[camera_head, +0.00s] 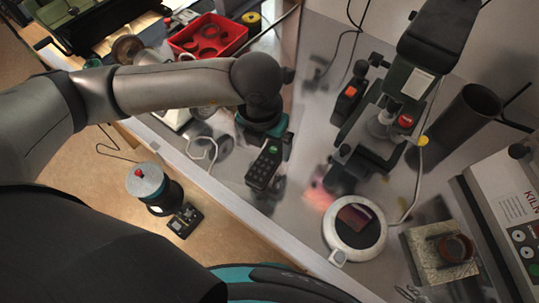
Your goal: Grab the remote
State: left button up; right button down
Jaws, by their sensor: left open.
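The remote (265,168), black with rows of small buttons and a green one near its upper end, lies on the grey metal bench (228,172) near the bench's front edge. My left arm reaches in from the left, and its gripper (264,131) points down just beyond the remote's upper end. The left gripper is open. Its fingers are small and partly hidden by the wrist, so I cannot tell whether they touch the remote. My right gripper is not in view.
A red bin (236,32) stands behind my arm. A black stand machine (385,125) and a white round dish (343,237) are to the right. A bent white wire piece (203,150) lies left of the remote. Bare bench shows right of the remote.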

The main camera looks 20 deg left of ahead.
aim_at(270, 156)
pick_arm(q)
jog(key=f, duration=0.4)
jog(key=shift+w+d+f, duration=0.1)
jog(key=shift+w+d, duration=0.15)
jog(key=shift+c, duration=0.4)
grip_shut()
